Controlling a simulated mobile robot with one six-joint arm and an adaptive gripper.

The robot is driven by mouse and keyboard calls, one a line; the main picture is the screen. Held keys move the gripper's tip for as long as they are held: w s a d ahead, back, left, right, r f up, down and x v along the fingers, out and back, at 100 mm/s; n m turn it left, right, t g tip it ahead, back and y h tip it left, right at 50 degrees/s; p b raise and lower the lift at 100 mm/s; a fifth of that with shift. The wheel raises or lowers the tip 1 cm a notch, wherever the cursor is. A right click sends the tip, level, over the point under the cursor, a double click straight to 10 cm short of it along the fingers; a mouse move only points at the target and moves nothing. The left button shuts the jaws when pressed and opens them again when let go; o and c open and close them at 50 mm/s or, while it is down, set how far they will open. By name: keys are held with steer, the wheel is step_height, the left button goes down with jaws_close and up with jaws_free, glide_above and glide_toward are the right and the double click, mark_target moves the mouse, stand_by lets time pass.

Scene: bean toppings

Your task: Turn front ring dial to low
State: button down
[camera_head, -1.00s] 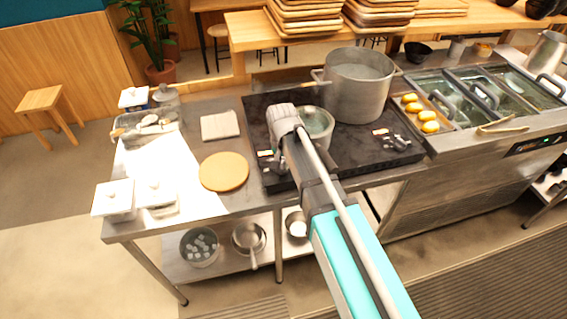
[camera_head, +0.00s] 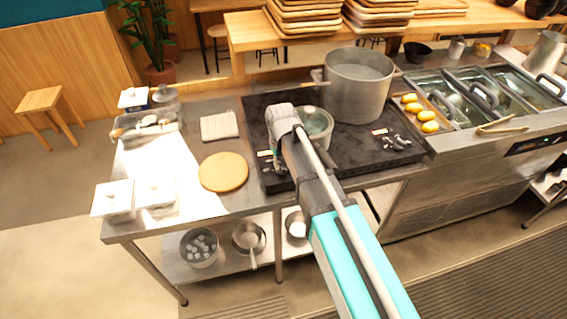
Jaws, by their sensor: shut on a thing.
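The black stove (camera_head: 352,150) sits on the steel table, with its controls along the front edge. My gripper (camera_head: 275,163) is at the stove's front left, low against the controls beside a small label. It is shut on a dial there, which the fingers and wrist largely hide. I cannot read the dial's setting. Another group of metal dials (camera_head: 396,142) shows at the stove's front right, clear of my gripper.
A small pot (camera_head: 318,122) stands close behind my wrist, partly covered by it. A large steel pot (camera_head: 357,95) stands behind right. A round wooden board (camera_head: 223,171) lies left of the stove. Food wells (camera_head: 470,92) and a tray of yellow items (camera_head: 428,127) are at right.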

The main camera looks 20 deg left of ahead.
steer(key=shift+w+d+n, duration=0.1)
steer(key=shift+n, duration=1)
steer(key=c, duration=0.6)
jaws_free()
steer(key=shift+d+r, duration=0.1)
